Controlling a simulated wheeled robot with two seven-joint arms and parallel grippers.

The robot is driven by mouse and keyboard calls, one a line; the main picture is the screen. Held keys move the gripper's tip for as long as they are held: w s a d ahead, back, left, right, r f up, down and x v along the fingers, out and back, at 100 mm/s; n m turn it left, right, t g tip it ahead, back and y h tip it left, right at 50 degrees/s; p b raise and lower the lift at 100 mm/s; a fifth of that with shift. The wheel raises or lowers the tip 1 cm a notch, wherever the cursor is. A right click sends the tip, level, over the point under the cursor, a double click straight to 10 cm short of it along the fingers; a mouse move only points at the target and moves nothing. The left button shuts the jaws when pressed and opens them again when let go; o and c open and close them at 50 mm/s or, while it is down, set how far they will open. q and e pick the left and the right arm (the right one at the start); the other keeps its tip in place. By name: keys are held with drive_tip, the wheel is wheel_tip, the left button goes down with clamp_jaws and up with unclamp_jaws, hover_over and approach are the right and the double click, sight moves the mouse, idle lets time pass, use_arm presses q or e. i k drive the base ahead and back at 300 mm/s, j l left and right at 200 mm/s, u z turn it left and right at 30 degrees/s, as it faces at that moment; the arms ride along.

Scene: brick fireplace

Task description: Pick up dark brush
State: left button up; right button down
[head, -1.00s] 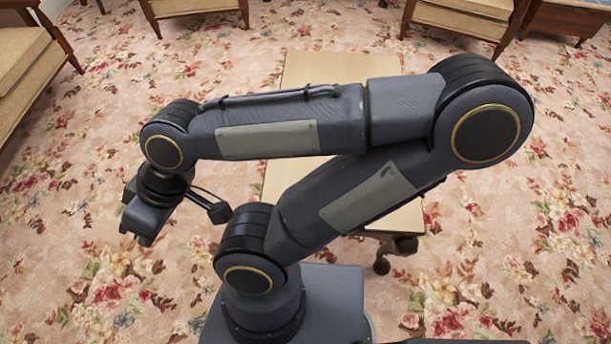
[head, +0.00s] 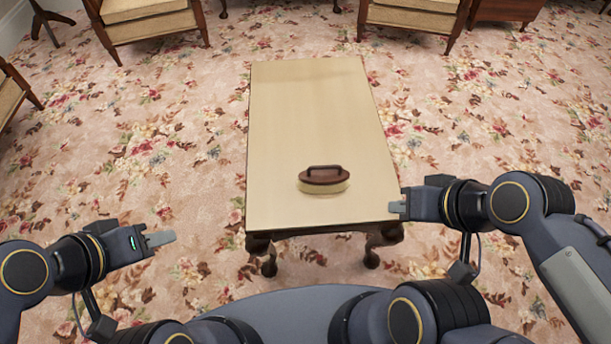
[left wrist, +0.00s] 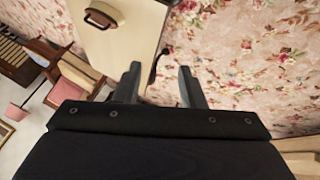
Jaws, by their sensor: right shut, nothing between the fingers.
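The dark brush (head: 324,176) has a dark reddish-brown top with a handle and pale bristles. It sits on the near part of a pale table (head: 305,110), bristles down. It also shows in the left wrist view (left wrist: 102,15) at the top left. My left gripper (head: 172,238) is off the table's left near side, apart from the brush. In the left wrist view its two fingers (left wrist: 160,85) stand apart with nothing between them. My right gripper (head: 394,206) is shut and empty by the table's near right corner, to the right of the brush.
The rest of the tabletop is bare. Wooden armchairs with tan cushions (head: 150,30) stand at the back, left and right (head: 415,20). Another chair (head: 12,95) is at the left edge. Floral carpet (head: 180,130) around the table is clear.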

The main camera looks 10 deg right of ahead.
sight(320, 179)
drive_tip(key=z, duration=0.5)
drive_tip(key=i+l+u, duration=0.1)
drive_tip(key=l+u, duration=0.2)
drive_tip(key=l, duration=0.7)
drive_tip(key=l+u, duration=0.3)
drive_tip(key=l, duration=0.7)
